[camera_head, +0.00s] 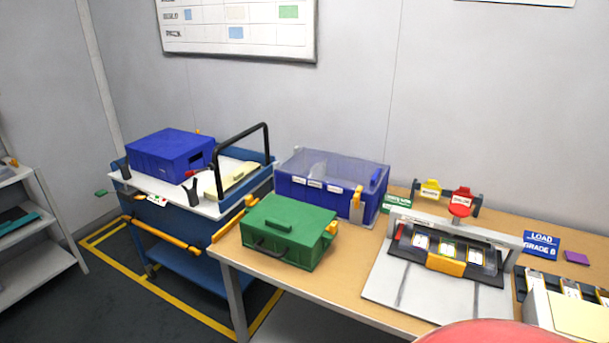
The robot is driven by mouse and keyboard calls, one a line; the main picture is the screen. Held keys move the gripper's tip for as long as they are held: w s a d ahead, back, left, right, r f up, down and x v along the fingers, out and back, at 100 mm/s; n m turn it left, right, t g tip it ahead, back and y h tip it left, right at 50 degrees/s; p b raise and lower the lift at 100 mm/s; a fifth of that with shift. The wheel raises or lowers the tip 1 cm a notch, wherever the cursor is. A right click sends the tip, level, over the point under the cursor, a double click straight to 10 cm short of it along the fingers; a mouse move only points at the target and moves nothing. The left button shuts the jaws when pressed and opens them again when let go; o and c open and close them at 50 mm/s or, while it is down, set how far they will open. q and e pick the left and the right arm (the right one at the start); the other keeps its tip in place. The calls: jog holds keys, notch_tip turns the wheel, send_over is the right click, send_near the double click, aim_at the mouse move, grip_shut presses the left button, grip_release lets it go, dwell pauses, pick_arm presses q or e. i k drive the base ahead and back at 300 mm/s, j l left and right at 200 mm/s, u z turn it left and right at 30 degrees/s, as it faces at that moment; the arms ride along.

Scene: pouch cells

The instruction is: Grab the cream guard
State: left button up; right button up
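A pale cream piece (234,179) lies on the white top of the blue cart at left, beside the black upright hoop. It looks long and low, and I cannot tell for certain that it is the guard. A cream block (575,316) also shows at the bottom right corner of the table, cut off by the frame edge. Neither of my grippers is in view, and nothing is seen holding either cream thing.
The cart (187,222) also carries a blue box (170,154) and the black hoop (240,131). On the wooden table (345,265) are a green case (283,231), a clear-lidded blue bin (330,183) and a grey fixture (440,262). A red rounded shape covers the bottom edge.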

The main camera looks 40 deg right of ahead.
aim_at(211, 193)
jog(key=z, duration=1.4)
jog(key=i+j+z, duration=0.15)
jog(key=j+z, duration=0.8)
jog(key=j, duration=0.25)
